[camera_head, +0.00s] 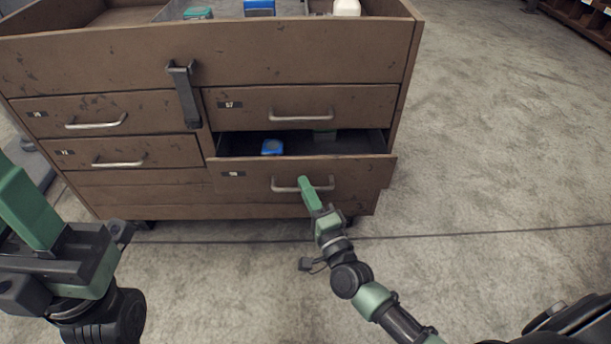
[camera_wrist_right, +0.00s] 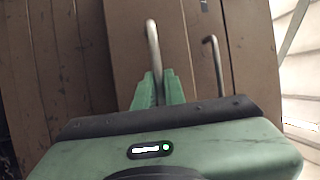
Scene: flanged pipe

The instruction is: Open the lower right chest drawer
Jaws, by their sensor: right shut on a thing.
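The brown chest (camera_head: 205,58) stands ahead of me. Its lower right drawer (camera_head: 250,177) is pulled partly out in the head view, and its inside shows. My right gripper (camera_head: 304,183) is shut on the metal handle (camera_head: 286,189) of this drawer. In the right wrist view, the green fingers (camera_wrist_right: 158,92) close around the same handle (camera_wrist_right: 152,45). My left gripper (camera_head: 40,215) is at the left edge of the head view, away from the chest; its fingertips do not show clearly.
The upper right drawer (camera_head: 350,98) and both left drawers are shut. A dark latch bar (camera_head: 185,92) hangs on the front. The floor (camera_head: 480,170) to the right is clear.

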